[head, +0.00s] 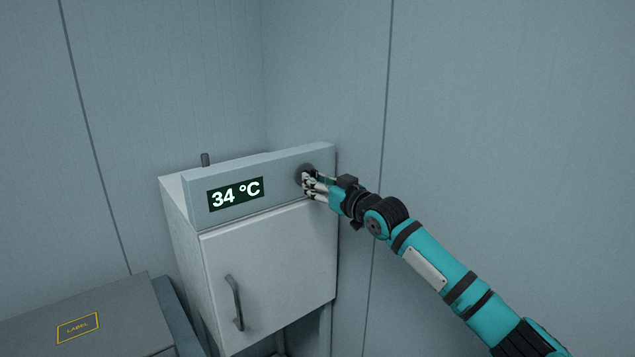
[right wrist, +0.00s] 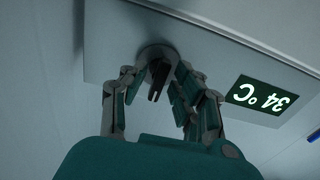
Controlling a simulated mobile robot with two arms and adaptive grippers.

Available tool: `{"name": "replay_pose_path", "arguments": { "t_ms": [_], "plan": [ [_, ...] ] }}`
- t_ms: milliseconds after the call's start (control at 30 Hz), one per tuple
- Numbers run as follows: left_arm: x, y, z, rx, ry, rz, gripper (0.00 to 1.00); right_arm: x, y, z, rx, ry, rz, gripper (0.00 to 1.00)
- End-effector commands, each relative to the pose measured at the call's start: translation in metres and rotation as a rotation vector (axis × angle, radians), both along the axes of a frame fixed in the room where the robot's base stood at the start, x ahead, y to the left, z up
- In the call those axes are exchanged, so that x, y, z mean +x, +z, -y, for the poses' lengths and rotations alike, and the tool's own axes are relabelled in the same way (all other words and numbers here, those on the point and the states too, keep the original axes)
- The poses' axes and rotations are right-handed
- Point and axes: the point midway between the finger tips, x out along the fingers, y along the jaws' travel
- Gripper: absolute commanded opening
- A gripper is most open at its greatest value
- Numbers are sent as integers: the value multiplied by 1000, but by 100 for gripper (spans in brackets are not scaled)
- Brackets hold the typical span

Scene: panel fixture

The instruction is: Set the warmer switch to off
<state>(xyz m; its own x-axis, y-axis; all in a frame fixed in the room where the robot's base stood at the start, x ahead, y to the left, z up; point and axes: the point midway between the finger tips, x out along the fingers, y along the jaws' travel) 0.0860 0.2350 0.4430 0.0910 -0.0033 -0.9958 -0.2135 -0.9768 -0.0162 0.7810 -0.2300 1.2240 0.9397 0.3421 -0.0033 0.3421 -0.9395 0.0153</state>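The warmer (head: 268,262) is a pale grey cabinet with a sloped front panel. Its display (head: 236,193) reads 34 °C and shows upside down in the right wrist view (right wrist: 262,96). The switch (head: 305,172) is a dark round knob at the panel's right end. In the right wrist view the knob (right wrist: 157,72) has a dark raised grip. My right gripper (head: 312,186) is at the knob, its fingers (right wrist: 155,88) spread on both sides of the grip. I cannot tell whether they touch it. My left gripper is not in view.
The warmer's door has a dark vertical handle (head: 235,303). A grey case with a yellow label (head: 78,328) is at the lower left. Walls stand close behind and to the right of the warmer.

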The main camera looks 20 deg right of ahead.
Motion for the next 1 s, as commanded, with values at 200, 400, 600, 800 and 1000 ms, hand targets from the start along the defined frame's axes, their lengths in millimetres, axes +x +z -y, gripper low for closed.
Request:
{"name": "replay_pose_path", "arguments": {
  "t_ms": [200,400,600,800,1000],
  "plan": [
    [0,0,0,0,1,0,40,0,1,0,1,-1,2,35],
    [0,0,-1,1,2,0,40,-9,0,4,3,0,1,35],
    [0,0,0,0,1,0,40,-46,0,18,-1,-1,1,35],
    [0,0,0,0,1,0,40,-85,0,31,-2,0,1,35],
    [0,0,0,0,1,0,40,-108,0,40,0,-1,0,35]
  ]
}}
